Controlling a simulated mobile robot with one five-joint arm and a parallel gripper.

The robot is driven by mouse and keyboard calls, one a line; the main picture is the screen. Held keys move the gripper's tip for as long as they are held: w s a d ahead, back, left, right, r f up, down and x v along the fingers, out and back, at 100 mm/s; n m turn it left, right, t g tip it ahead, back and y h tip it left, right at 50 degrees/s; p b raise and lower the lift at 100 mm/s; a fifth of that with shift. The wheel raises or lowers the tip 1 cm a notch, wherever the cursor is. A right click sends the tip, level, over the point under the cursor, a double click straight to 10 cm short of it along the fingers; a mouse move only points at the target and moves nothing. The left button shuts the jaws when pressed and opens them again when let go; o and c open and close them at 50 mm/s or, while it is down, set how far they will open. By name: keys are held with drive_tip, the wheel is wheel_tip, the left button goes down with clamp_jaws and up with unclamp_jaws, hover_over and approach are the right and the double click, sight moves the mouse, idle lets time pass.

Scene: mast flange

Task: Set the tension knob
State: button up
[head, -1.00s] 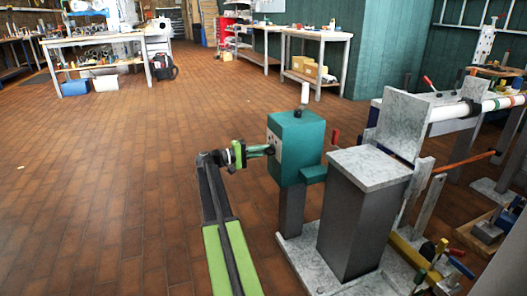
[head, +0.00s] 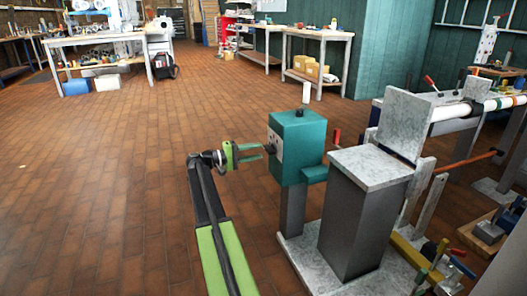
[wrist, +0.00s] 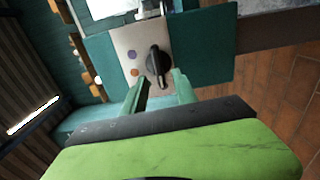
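The tension knob (wrist: 157,62) is a black pointer knob on the pale front plate (wrist: 127,44) of a teal box (head: 300,150). In the wrist view its bar runs nearly upright, tilted slightly. In the head view the knob shows small and dark on the box's left face. My gripper (head: 263,151), green with teal fingers, is just left of that face. In the wrist view my gripper (wrist: 160,76) is open, with one finger on each side of the knob's lower end. The head view shows the fingertips short of the plate, apparently clear of the knob.
Purple (wrist: 131,55) and orange (wrist: 134,72) round spots sit beside the knob on the plate. A grey pillar with a stone top (head: 368,167) stands right of the box, with a red-handled lever (head: 336,137) between. The tiled floor to the left is clear.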

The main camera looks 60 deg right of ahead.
drive_tip(key=v, duration=1.3)
drive_tip(key=shift+w+a, duration=0.1)
drive_tip(key=shift+w, duration=0.05)
